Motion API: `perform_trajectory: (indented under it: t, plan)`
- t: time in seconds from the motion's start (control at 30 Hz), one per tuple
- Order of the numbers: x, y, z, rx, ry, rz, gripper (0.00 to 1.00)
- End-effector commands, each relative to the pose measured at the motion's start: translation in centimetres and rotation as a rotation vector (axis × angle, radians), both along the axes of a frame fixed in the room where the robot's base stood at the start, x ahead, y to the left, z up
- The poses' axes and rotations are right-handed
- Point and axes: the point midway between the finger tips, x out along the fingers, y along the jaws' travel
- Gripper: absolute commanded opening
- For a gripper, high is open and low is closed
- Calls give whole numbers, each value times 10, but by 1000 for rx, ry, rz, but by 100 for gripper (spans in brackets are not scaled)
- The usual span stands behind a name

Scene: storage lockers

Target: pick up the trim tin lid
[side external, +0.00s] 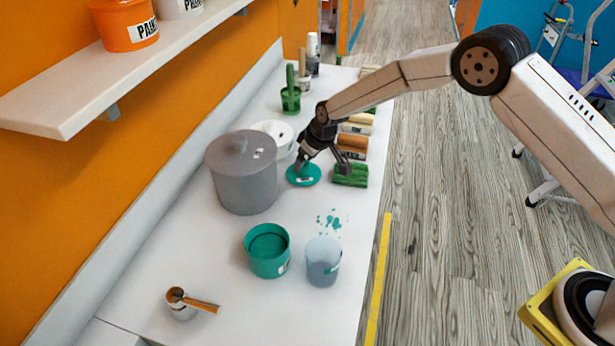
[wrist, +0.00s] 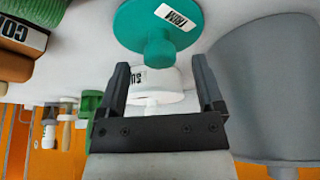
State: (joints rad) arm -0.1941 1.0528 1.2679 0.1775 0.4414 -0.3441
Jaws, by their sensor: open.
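The trim tin lid (side external: 303,175) is a flat teal disc lying on the white counter. In the wrist view it is the teal disc (wrist: 183,22) with a knob and a label reading TRIM. My gripper (side external: 323,164) is above the counter at the lid, its fingers spread apart. In the wrist view the open fingers (wrist: 162,78) have nothing between them that they touch, and the lid lies beyond their tips. An open teal tin (side external: 268,250) stands nearer the front of the counter.
A large grey lidded pot (side external: 242,172) stands left of the lid, with a white lidded container (side external: 284,132) behind. A grey-blue bucket (side external: 322,262) and teal splashes are in front. A shelf (side external: 150,65) overhangs the left.

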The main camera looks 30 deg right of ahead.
Motion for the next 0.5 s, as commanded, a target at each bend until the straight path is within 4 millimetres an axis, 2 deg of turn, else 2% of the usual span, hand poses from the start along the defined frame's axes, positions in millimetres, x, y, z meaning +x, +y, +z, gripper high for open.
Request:
perform_trajectory:
  t: [0.2, 0.5]
  plan:
    - [7, 3, -19, 0, 0, 0, 86]
    - [10, 4, -26, 1, -1, 1, 86]
